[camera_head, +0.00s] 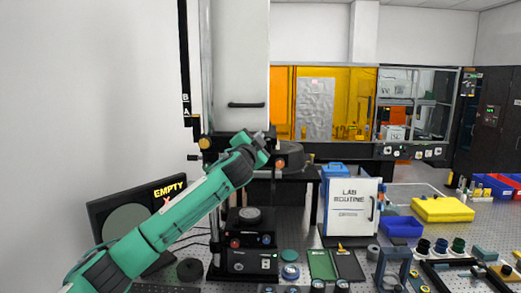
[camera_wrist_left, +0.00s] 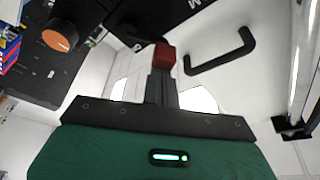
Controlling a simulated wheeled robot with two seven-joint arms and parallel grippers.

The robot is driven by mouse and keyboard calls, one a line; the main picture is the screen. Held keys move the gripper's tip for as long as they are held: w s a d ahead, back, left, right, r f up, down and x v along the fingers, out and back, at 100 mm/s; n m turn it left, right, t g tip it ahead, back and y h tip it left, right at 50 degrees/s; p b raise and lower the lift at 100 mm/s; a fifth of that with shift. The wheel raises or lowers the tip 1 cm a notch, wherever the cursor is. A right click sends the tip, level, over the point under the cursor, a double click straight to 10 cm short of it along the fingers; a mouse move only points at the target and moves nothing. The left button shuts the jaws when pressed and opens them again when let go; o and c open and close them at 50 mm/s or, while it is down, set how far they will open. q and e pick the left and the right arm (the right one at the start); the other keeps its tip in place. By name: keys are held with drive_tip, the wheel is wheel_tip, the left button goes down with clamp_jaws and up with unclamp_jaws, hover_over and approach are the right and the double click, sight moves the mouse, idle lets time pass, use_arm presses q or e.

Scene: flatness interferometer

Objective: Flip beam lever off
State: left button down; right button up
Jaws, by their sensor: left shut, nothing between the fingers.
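My left arm reaches in from the left in the head view, and its gripper (camera_head: 266,137) is in front of the tall white interferometer column (camera_head: 236,60), below its black handle. In the left wrist view the gripper (camera_wrist_left: 161,82) has its dark fingers shut together with nothing between them. A dark red block (camera_wrist_left: 164,56) shows right at the fingertips; it may be the beam lever's end, and I cannot tell whether they touch. An orange knob (camera_wrist_left: 59,39) is to the left in that view; an orange knob also shows in the head view (camera_head: 281,164). My right gripper is not in view.
A black handle (camera_wrist_left: 222,51) sits on the white panel close to the fingers. A monitor reading EMPTY (camera_head: 128,213) stands at left. A white LAB ROUTINE binder (camera_head: 350,207), a blue bin (camera_head: 402,227) and a yellow case (camera_head: 442,209) are at right on the perforated bench.

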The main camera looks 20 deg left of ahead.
use_arm(q)
drive_tip(key=s+f+n+y+b, duration=0.1)
drive_tip(key=s+n+y+b, duration=0.2)
drive_tip(key=s+n+b, duration=0.5)
drive_tip(key=s+b, duration=0.1)
drive_tip(key=b, duration=0.3)
drive_tip(key=shift+s+t+b, duration=0.3)
idle(0.8)
drive_tip(key=shift+f, duration=0.1)
